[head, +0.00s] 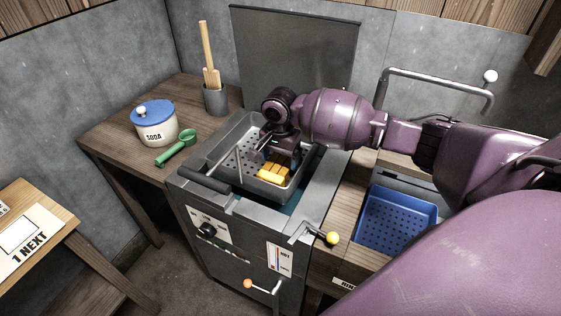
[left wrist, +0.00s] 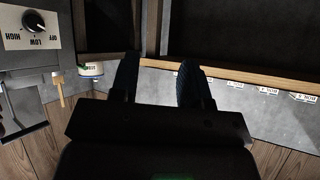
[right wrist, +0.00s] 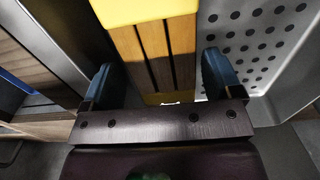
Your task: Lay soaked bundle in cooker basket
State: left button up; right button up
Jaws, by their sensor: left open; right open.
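The bundle (head: 273,174) is a row of yellow-orange slats lying inside the grey perforated cooker basket (head: 222,172). In the right wrist view the bundle (right wrist: 153,50) runs away from my right gripper (right wrist: 155,75). Its open fingers stand one on each side of the bundle's near end, with visible gaps. In the head view my right gripper (head: 277,150) is low over the basket, and partly hides the bundle's far end. The perforated basket floor (right wrist: 255,45) shows right of the bundle. My left gripper (left wrist: 158,78) is open and empty, away from the basket.
The cooker (head: 235,240) has a dial and a yellow-knobbed lever (head: 331,238) in front. A blue perforated tray (head: 398,220) sits to its right.

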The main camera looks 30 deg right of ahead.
aim_at(280, 162)
pick_arm(q)
jog(key=shift+s+a+r+p, duration=0.15)
jog(key=shift+s+r+p, duration=0.35)
jog(key=shift+p, duration=0.5)
pick_arm(e)
notch_tip(280, 162, up, 10)
pick_arm(q)
jog(key=shift+w+r, duration=0.2)
jog(key=shift+w, duration=0.1)
pick_arm(e)
jog(key=shift+s+f, duration=0.1)
